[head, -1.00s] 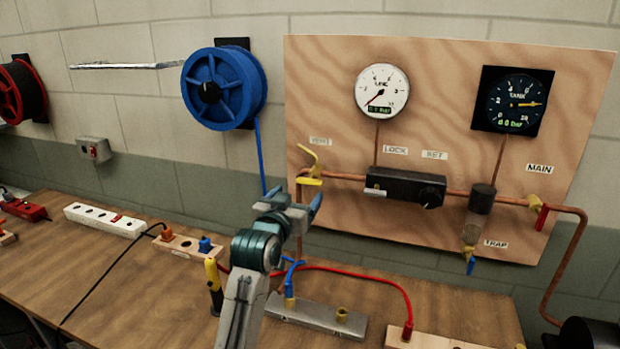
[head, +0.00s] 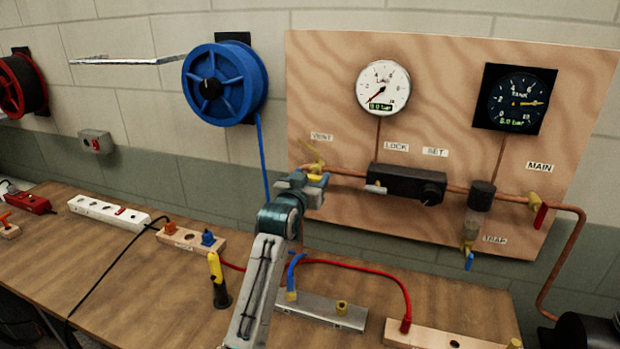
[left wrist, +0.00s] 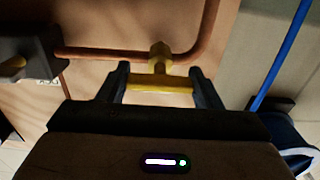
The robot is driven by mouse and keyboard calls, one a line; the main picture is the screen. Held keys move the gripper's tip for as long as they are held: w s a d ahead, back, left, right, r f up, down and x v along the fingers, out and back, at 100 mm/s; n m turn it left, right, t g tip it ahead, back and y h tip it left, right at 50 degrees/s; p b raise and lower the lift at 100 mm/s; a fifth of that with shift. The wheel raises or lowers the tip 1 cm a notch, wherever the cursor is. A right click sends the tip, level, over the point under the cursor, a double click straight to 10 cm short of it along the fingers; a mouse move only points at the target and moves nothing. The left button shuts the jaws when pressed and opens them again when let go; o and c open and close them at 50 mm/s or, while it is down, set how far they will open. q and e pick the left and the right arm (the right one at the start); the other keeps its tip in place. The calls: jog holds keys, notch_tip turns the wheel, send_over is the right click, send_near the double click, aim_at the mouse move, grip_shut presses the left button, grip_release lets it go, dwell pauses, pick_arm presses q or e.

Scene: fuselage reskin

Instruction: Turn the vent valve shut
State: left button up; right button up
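The vent valve (head: 315,168) is a yellow fitting at the left end of the copper pipe, below the VENT label. Its thin handle slants up to the left in the head view. In the left wrist view the yellow valve (left wrist: 159,62) shows a stem and a crossbar. My left gripper (head: 318,186) is just in front of the valve and hides its lower part. In the left wrist view my left gripper (left wrist: 161,88) is open, with one finger at each end of the crossbar; contact is unclear. My right gripper is out of view.
A black regulator block (head: 405,184) sits on the plywood board (head: 460,90) right of the valve. A blue hose (head: 262,160) hangs from the blue reel (head: 224,84) to the left. Below, a metal manifold (head: 320,311) with hoses lies on the bench (head: 150,285).

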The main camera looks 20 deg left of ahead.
pick_arm(q)
jog(key=c, duration=0.3)
jog(key=shift+c, duration=0.6)
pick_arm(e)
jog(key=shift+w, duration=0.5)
pick_arm(q)
jog(key=m+p, duration=0.1)
jog(key=m, duration=0.2)
jog(key=shift+m, duration=0.3)
jog(key=m, duration=0.3)
jog(key=shift+m, duration=0.3)
jog(key=m, duration=0.5)
jog(key=shift+p, duration=0.4)
jog(key=m, duration=0.5)
jog(key=shift+m, duration=0.4)
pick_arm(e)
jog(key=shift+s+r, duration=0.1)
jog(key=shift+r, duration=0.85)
pick_arm(q)
jog(key=o, duration=1)
